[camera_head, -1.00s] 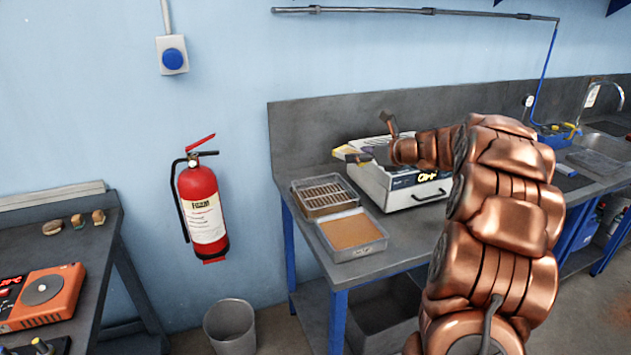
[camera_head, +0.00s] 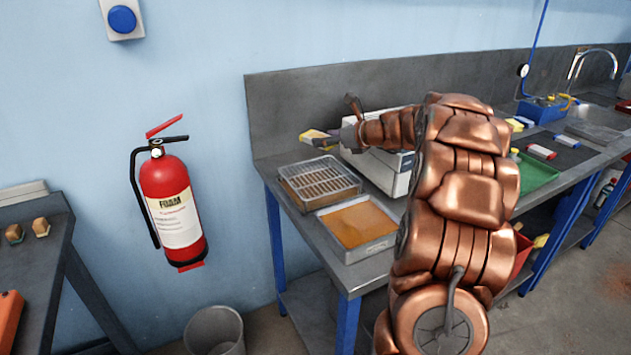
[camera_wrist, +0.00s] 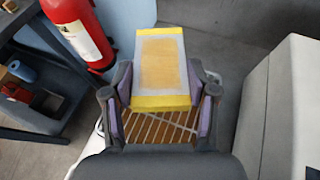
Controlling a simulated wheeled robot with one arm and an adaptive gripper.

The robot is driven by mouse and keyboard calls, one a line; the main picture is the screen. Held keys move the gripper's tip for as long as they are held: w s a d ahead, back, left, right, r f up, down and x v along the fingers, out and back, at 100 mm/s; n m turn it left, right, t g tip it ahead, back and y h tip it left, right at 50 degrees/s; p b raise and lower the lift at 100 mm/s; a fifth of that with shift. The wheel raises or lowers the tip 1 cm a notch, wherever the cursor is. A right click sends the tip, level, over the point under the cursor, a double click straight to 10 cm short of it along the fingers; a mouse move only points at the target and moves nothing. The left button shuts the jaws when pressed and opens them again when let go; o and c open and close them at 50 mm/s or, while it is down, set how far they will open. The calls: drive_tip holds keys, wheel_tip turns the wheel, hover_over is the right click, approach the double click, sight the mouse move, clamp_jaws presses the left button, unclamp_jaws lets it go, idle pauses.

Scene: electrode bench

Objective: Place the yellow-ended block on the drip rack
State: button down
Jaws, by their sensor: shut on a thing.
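The yellow-ended block (camera_wrist: 160,65) is a pale slab with yellow ends and a tan patch on its upper face. My gripper (camera_wrist: 160,108) is shut on it, with a finger at each side of its near end. In the head view the block (camera_head: 314,135) sticks out to the left from my gripper (camera_head: 340,136), above the back of the bench. The drip rack (camera_head: 320,181) is a wire grid over a metal tray on the bench, below and near the block. In the wrist view the rack's bars (camera_wrist: 160,128) show beneath the gripper, partly hidden by it.
A tray of orange-brown liquid (camera_head: 356,224) sits in front of the rack. A white box-like device (camera_head: 385,165) stands right of the rack, partly behind my arm. A green tray (camera_head: 535,173) and sink are farther right. A fire extinguisher (camera_head: 174,205) hangs left of the bench.

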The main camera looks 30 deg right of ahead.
sight(326, 178)
drive_tip(key=shift+f, duration=5.1)
drive_tip(key=shift+w+f, duration=0.1)
drive_tip(key=shift+f, duration=0.05)
drive_tip(key=shift+c, duration=1.6)
unclamp_jaws()
